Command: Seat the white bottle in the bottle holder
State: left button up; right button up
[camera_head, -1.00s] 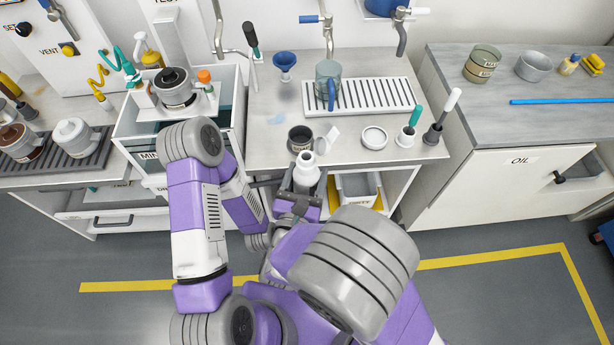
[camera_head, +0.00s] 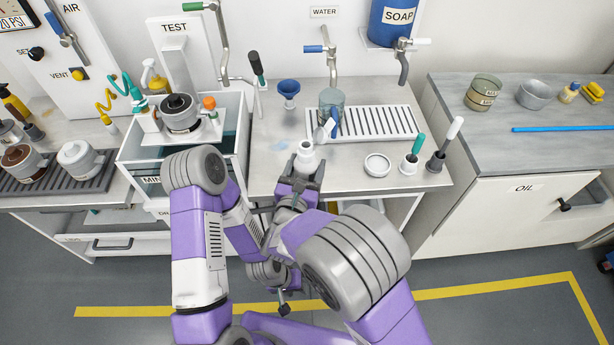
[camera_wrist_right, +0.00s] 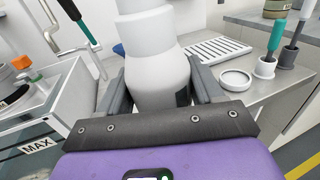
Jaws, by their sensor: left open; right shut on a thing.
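The white bottle (camera_head: 306,160) is upright in my right gripper (camera_head: 299,180), at the front edge of the sink counter in the head view. In the right wrist view the bottle (camera_wrist_right: 155,65) stands between the two dark fingers of my right gripper (camera_wrist_right: 158,92), shut on it. The dark round cup on the counter, seen earlier and possibly the bottle holder, is hidden behind the bottle. A white angled piece (camera_head: 325,131) shows just behind the bottle. My left gripper (camera_head: 283,303) is low in front of the counter, small and partly hidden by my arms; it is open and empty.
A white dish (camera_head: 377,165) and two small holders with green-handled (camera_head: 409,166) and white-handled (camera_head: 436,162) tools stand right of the bottle. Behind are a mug (camera_head: 331,103), a drain grate (camera_head: 380,123) and a blue funnel (camera_head: 289,91). A water bin (camera_head: 135,152) is left.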

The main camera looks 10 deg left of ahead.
jog(key=w+a+b, duration=0.1)
jog(key=w+a, duration=0.2)
jog(key=w, duration=0.9)
jog(key=shift+a+f, duration=0.2)
jog(key=shift+f, duration=0.05)
jog(key=shift+f+b, duration=2.2)
jog(key=shift+f, duration=0.45)
jog(key=o, duration=1.3)
jog(key=shift+f, duration=0.1)
jog(key=shift+s, duration=0.15)
jog(key=s, duration=0.7)
jog(key=shift+s+a, duration=0.15)
jog(key=shift+s, duration=0.05)
